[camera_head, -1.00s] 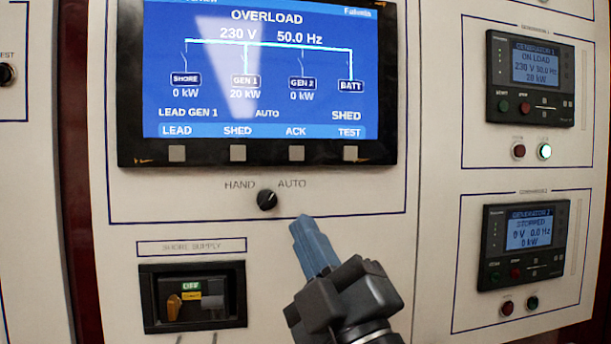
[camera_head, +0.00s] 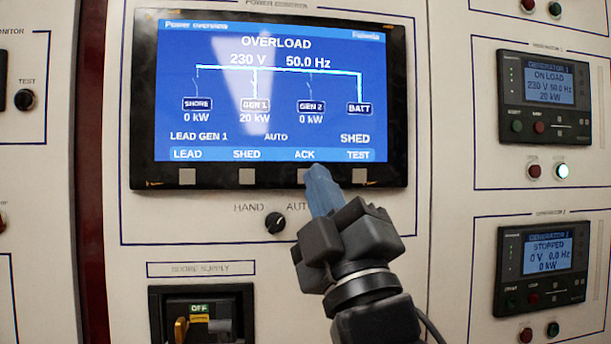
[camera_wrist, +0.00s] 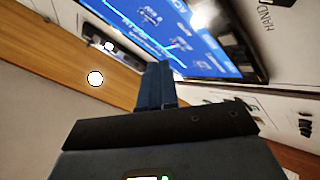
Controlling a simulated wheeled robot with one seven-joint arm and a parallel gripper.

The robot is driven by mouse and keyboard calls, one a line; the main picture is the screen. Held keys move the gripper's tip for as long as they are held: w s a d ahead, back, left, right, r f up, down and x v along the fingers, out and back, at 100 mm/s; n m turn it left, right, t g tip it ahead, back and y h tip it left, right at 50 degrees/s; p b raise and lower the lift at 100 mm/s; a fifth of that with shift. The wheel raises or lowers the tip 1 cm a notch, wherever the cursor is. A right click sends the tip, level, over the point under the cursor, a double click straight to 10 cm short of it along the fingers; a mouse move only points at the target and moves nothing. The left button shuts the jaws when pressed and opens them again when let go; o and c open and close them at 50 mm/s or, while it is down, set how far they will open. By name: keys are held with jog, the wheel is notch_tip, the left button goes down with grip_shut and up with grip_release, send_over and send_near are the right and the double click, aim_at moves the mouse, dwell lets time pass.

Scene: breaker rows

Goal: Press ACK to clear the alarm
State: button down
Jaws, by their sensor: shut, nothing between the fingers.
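The blue power screen (camera_head: 270,90) reads OVERLOAD, with LEAD, SHED, ACK and TEST along its bottom edge. The grey ACK button (camera_head: 304,174) sits under the ACK label, mostly hidden behind my fingertips. My gripper (camera_head: 318,172) is shut and empty, its blue fingers pointing up at the button. I cannot tell whether the tips touch it. In the wrist view the screen (camera_wrist: 175,30) shows tilted beyond the shut blue fingers (camera_wrist: 158,68); the button is not clear there.
The SHED button (camera_head: 247,176) and TEST button (camera_head: 359,175) flank ACK closely. The HAND/AUTO knob (camera_head: 275,222) is just below left of my fingers. The shore supply breaker (camera_head: 205,318) is lower left. Generator panels (camera_head: 544,97) stand at the right.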

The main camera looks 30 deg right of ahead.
jog(key=w+d+p, duration=0.1)
jog(key=w+d, duration=0.1)
jog(key=w, duration=0.5)
jog(key=shift+w+d+p, duration=0.25)
jog(key=shift+p, duration=0.15)
dwell(1.7)
jog(key=shift+w+d, duration=0.15)
jog(key=shift+w, duration=0.25)
jog(key=shift+w+d, duration=0.1)
jog(key=shift+w, duration=0.3)
dwell(0.7)
jog(key=shift+s, duration=0.1)
jog(key=shift+s+a, duration=0.25)
jog(key=shift+s, duration=0.45)
jog(key=s, duration=0.1)
jog(key=s+a+b, duration=0.1)
jog(key=s, duration=0.2)
jog(key=shift+s+a, duration=0.25)
jog(key=shift+s, duration=0.15)
